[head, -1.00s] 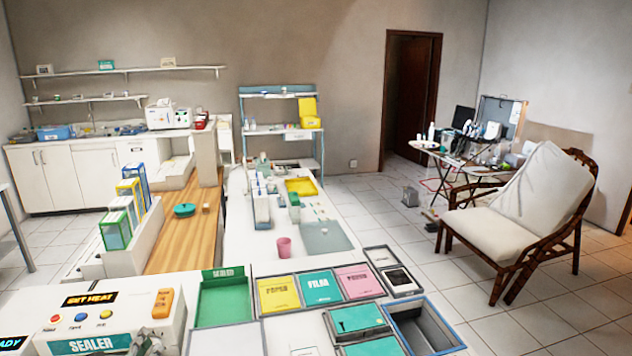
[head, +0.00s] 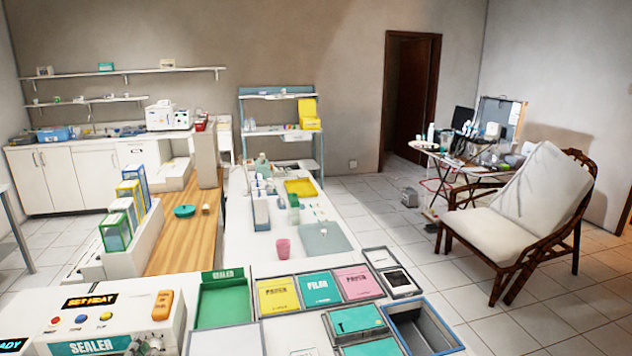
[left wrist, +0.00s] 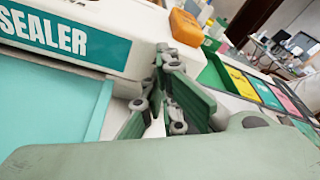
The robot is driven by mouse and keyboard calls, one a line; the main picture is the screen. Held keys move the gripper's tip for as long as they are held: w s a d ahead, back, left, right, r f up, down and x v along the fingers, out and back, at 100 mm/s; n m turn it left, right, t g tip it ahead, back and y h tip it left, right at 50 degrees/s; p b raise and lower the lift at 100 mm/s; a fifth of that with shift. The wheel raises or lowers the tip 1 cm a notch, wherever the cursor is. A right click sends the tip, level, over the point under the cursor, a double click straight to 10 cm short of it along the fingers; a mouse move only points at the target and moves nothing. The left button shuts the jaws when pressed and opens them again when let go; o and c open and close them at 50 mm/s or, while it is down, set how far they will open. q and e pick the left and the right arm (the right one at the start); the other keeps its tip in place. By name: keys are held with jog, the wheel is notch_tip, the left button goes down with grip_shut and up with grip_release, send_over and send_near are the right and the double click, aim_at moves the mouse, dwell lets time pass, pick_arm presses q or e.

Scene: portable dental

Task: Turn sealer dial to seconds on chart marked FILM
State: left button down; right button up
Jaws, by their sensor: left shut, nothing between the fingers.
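The white sealer (head: 130,325) is at the lower left of the head view, with a teal SEALER label and a lit SET HEAT display (head: 90,300). It also fills the upper left of the left wrist view (left wrist: 100,45). My left gripper (head: 148,346) is at the sealer's front, right of the label, partly cut off by the frame. In the left wrist view its green-padded fingers (left wrist: 172,112) are shut and empty close to the sealer's front. A dial is not clearly visible there. The teal FILM card (head: 318,286) lies between yellow and pink cards; its small print is unreadable.
A green tray (head: 222,302) stands right of the sealer. A blue-grey open bin (head: 455,345) and teal boxes (head: 358,318) are at the lower right. An orange block (head: 162,305) sits on the sealer. The counter behind holds a pink cup (head: 284,249).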

pick_arm(q)
jog(key=shift+a+f, duration=0.35)
jog(key=shift+f, duration=0.05)
dwell(0.5)
jog(key=shift+a+r, duration=0.1)
jog(key=shift+r, duration=0.05)
jog(key=shift+a+r+p, duration=0.2)
jog(key=shift+p, duration=0.15)
jog(key=shift+s, duration=0.15)
jog(key=shift+s+d+p, duration=0.2)
jog(key=shift+s+p, duration=0.05)
jog(key=shift+s, duration=0.7)
jog(key=shift+s+d+p, duration=0.25)
jog(key=shift+s+p, duration=0.05)
jog(key=shift+s, duration=0.6)
jog(key=shift+s+d+p, duration=0.2)
jog(key=shift+s+p, duration=0.05)
jog(key=shift+s, duration=0.7)
jog(key=shift+f, duration=0.1)
